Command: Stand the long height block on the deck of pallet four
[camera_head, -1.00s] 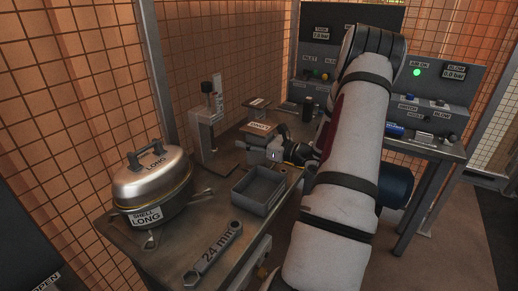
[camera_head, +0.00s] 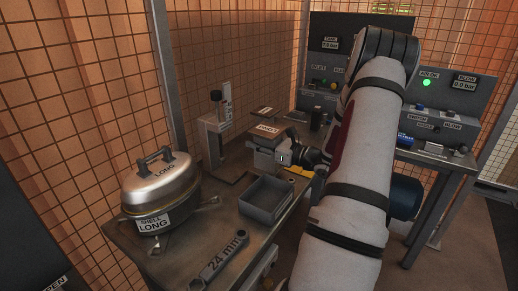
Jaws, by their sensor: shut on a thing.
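The long height block (camera_head: 267,131), with a pale top label reading LONG, is at the back of the bench, left of my gripper. My gripper (camera_head: 283,155) is shut on it, at its near right side. The fingertips are small and partly hidden, and I cannot tell how far the block's lower end is from the bench. No pallet marked four can be made out in this view.
A shell marked LONG (camera_head: 160,192) stands at the left of the bench (camera_head: 185,250). A grey tray (camera_head: 262,211) and a 24 mm wrench (camera_head: 217,262) lie in front. A clamp-like stand (camera_head: 212,140) and a smaller labelled block (camera_head: 263,111) are behind. A control panel (camera_head: 445,100) is at right.

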